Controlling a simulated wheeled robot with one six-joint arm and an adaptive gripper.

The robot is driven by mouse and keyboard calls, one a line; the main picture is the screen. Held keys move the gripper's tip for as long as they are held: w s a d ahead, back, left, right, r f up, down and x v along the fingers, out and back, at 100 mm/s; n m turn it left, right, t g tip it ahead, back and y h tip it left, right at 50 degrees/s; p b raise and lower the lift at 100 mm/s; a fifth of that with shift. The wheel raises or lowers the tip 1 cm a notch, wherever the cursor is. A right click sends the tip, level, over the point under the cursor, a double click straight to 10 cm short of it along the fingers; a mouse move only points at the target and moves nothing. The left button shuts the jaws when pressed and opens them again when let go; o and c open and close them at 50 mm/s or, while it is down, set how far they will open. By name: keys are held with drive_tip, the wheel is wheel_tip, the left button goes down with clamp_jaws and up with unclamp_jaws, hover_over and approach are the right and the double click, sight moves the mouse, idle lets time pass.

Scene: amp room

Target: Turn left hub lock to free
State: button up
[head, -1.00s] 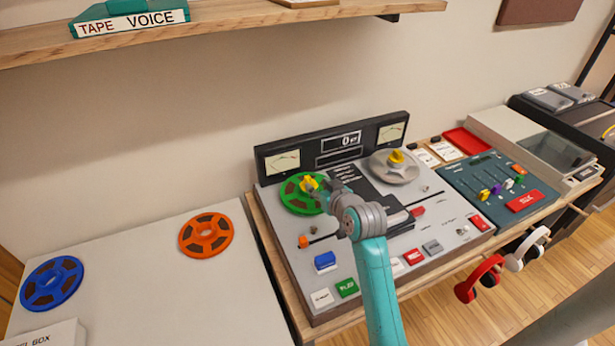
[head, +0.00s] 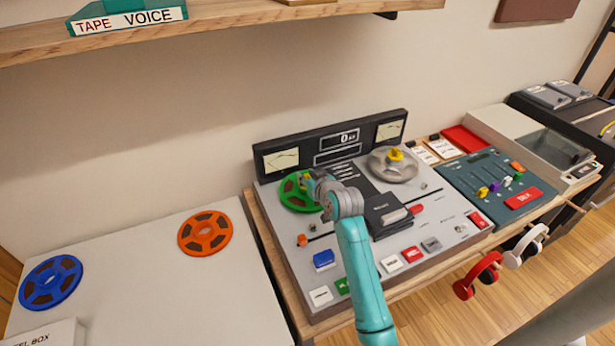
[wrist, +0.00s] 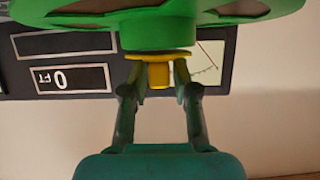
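The left hub carries a green reel (head: 298,203) on the tape deck, and its yellow hub lock (wrist: 160,73) shows in the wrist view between my fingertips. In the head view the lock is mostly hidden by my gripper (head: 311,182). In the wrist view my gripper (wrist: 165,80) has its fingers on both sides of the lock's stem. A small gap seems to show at the right finger, so the fingers look open around it. The right hub has a grey reel (head: 380,168) with a yellow lock (head: 394,154).
The deck's upright meter panel (head: 330,146) stands close behind the reels. My arm crosses the deck's front buttons. A mixer (head: 466,172) is to the right. An orange reel (head: 183,236) and a blue reel (head: 35,288) lie on the left table. A shelf (head: 240,25) hangs above.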

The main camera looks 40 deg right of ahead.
clamp_jaws()
drive_tip(key=shift+d+n+y, duration=0.1)
drive_tip(key=shift+n+y, duration=0.3)
drive_tip(key=shift+y, duration=0.1)
drive_tip(key=n+y, duration=0.2)
drive_tip(key=y, duration=0.1)
drive_tip(key=shift+n+t, duration=0.3)
drive_tip(key=shift+n, duration=0.1)
drive_tip(key=n+g+y, duration=0.1)
drive_tip(key=n+y, duration=0.1)
drive_tip(key=y, duration=0.1)
drive_tip(key=n+y, duration=0.3)
drive_tip(key=shift+r+g, duration=0.1)
drive_tip(key=shift+g, duration=0.3)
drive_tip(key=n+g+y, duration=0.3)
drive_tip(key=n+y, duration=0.1)
drive_tip(key=n, duration=0.1)
drive_tip(key=shift+y, duration=0.3)
drive_tip(key=n+g+y, duration=0.2)
drive_tip(key=n+g, duration=0.2)
drive_tip(key=shift+g, duration=0.4)
drive_tip(key=shift+n+g, duration=0.3)
